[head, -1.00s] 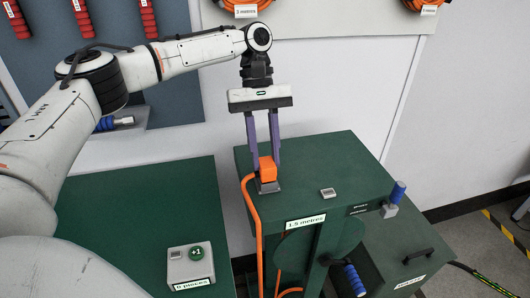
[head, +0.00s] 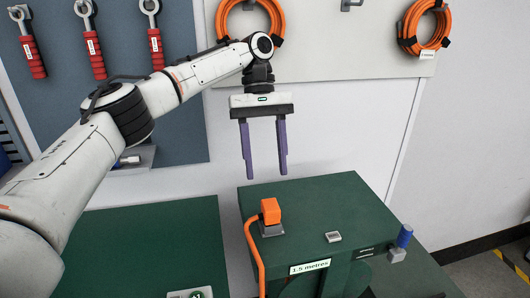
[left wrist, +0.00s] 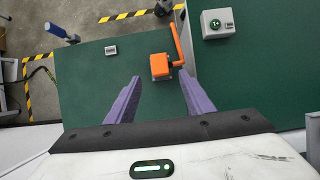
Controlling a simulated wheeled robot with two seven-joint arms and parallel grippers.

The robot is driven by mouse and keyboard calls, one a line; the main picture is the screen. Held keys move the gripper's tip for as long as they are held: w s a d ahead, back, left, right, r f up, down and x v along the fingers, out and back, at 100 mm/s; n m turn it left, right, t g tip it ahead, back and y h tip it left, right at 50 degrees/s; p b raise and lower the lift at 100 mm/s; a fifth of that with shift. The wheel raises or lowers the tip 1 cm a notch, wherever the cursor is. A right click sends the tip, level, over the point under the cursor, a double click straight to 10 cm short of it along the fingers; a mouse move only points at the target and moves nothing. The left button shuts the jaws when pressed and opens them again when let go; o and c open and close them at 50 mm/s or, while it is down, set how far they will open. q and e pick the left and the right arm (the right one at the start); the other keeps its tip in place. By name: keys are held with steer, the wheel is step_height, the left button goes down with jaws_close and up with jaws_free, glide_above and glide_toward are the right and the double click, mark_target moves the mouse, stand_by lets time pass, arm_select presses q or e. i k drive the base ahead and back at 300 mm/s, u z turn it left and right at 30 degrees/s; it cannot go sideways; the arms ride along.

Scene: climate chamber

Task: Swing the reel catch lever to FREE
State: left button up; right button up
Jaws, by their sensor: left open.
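My right gripper is not in view.
A small grey display (head: 333,237) and a "1.5 metres" label (head: 309,267) are on the cabinet. A grey button box (left wrist: 217,23) is on the neighbouring green bench (head: 150,245). Coiled orange hoses (head: 426,28) hang on the wall. Space above the cabinet is clear.

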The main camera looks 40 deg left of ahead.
mark_target(394, 255)
steer(key=k, duration=1.5)
